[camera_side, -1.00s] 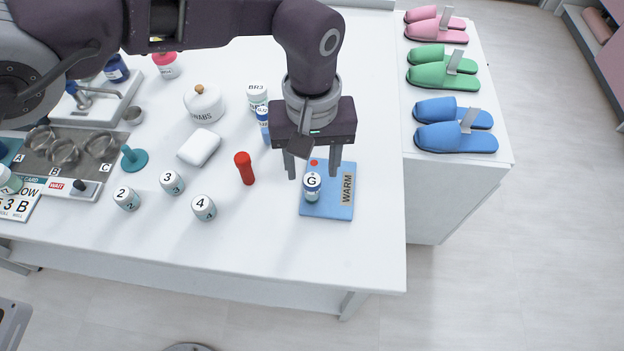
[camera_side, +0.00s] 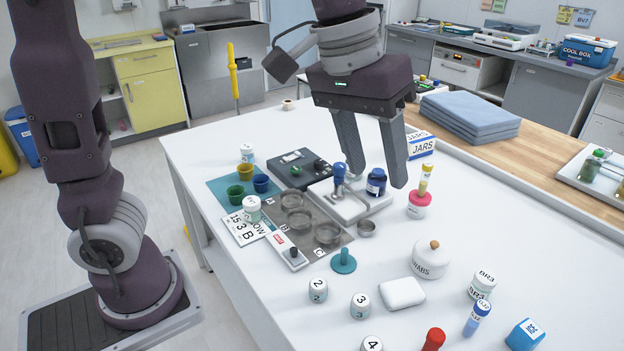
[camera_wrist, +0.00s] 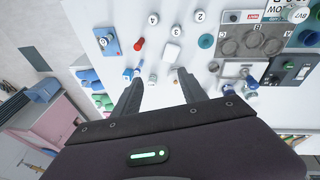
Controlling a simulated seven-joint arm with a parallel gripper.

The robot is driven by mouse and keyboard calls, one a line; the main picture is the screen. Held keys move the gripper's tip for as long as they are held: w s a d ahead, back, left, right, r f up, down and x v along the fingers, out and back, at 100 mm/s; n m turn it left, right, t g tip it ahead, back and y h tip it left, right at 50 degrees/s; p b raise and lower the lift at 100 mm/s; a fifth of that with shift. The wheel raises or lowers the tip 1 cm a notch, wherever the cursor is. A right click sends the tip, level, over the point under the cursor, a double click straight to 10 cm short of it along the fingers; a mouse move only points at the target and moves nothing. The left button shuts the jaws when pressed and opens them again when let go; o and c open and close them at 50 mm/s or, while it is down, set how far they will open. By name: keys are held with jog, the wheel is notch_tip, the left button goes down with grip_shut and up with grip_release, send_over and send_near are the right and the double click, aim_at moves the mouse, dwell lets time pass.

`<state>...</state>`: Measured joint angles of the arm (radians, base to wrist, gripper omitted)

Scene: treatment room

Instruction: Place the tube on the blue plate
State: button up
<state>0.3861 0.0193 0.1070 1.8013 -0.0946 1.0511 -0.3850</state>
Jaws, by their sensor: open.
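A slim tube with a yellow top (camera_side: 425,180) stands in or behind a pink-lidded jar (camera_side: 418,204) in the side view. A blue-and-white tube-like container (camera_side: 476,318) stands near the front right, beside a white BR3 container (camera_side: 482,285). I cannot tell which one the task means. The blue plate (camera_wrist: 112,48) shows at the upper left of the wrist view, with a round G-marked item on it; it is outside the side view. My gripper (camera_side: 380,180) is open and empty above the table, fingers down; it also shows in the wrist view (camera_wrist: 158,77).
A white SWABS pot (camera_side: 430,262), a white block (camera_side: 402,293), a red cylinder (camera_side: 433,339) and numbered jars (camera_side: 318,290) stand on the table. Metal bowls (camera_side: 328,235) and a teal mat (camera_side: 222,187) with cups lie left. Folded blue cloths (camera_side: 470,112) lie behind.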

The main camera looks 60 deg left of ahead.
jog(key=s+a+f+t+y, duration=0.1)
jog(key=s+a+f, duration=0.1)
jog(key=s+a, duration=0.3)
jog(key=s+a+f+m+t, duration=0.1)
jog(key=s+a+f+t, duration=0.1)
jog(key=s+a, duration=0.4)
jog(key=s, duration=0.5)
jog(key=shift+s+m+y, duration=0.15)
jog(key=shift+m+y, duration=0.15)
jog(key=shift+y, duration=0.1)
